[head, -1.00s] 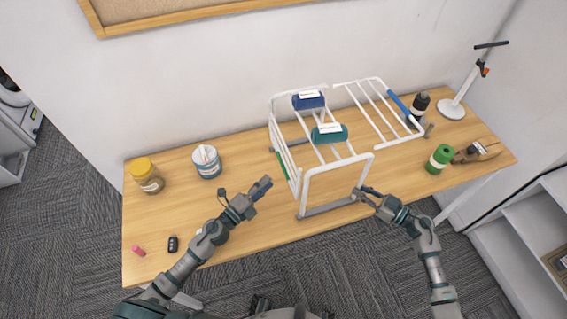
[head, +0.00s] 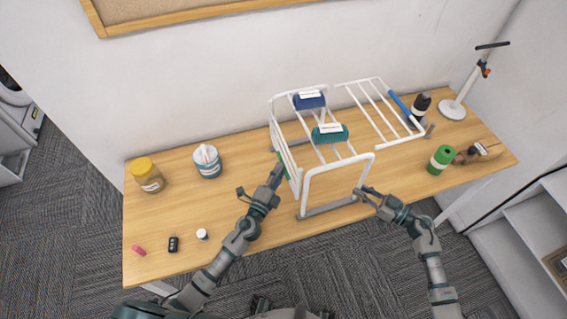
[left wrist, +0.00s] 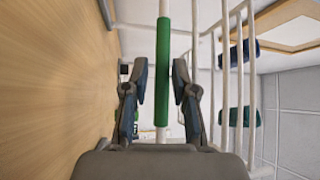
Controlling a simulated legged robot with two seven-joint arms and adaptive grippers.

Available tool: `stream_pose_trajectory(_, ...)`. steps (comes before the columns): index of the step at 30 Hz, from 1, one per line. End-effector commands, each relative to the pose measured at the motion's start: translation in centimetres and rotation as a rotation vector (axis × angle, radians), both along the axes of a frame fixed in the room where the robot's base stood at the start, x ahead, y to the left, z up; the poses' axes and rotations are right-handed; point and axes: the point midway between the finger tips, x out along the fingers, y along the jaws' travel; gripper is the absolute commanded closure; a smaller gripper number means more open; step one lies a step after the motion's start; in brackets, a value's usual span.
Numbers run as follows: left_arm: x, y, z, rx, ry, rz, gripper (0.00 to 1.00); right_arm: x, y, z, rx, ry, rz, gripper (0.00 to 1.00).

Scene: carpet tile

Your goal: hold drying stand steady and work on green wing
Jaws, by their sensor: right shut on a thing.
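The white drying stand (head: 338,166) stands on the table with socks over its top rails. Its green wing, marked by a green sleeve (head: 283,166), hangs down on the left side; the sleeve also shows upright in the left wrist view (left wrist: 162,75). My left gripper (head: 276,174) is open at the sleeve; in the left wrist view its fingers (left wrist: 159,85) are on either side of the sleeve, with gaps visible. My right gripper (head: 362,191) is shut on the stand's front right leg, low down. The other wing, with a blue sleeve (head: 402,108), extends to the right.
A yellow-lidded jar (head: 146,174) and a white-and-blue tub (head: 207,161) stand at the left. A dark bottle (head: 421,104), a green container (head: 441,159) and a white stand (head: 453,108) are at the right. Small items lie near the front left edge.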

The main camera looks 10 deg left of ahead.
Motion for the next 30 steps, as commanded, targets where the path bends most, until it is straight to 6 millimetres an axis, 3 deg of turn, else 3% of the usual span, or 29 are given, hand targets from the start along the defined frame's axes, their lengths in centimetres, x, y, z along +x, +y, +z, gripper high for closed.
stream_pose_trajectory(6,2.8,-0.7,0.5,0.001,-0.001,-0.001,0.73,0.0,0.0,0.0,0.000,-0.001,0.000,1.00)
stream_pose_trajectory(17,3.4,-0.9,0.5,0.001,0.000,-0.001,0.73,0.0,-0.1,0.1,0.000,-0.001,0.000,1.00)
stream_pose_trajectory(21,3.4,-0.9,0.5,0.000,0.000,-0.001,1.00,0.0,0.0,0.1,0.000,-0.001,0.000,1.00)
stream_pose_trajectory(30,3.4,-0.8,0.4,0.003,0.002,-0.001,1.00,0.0,0.0,0.1,0.001,0.000,0.000,1.00)
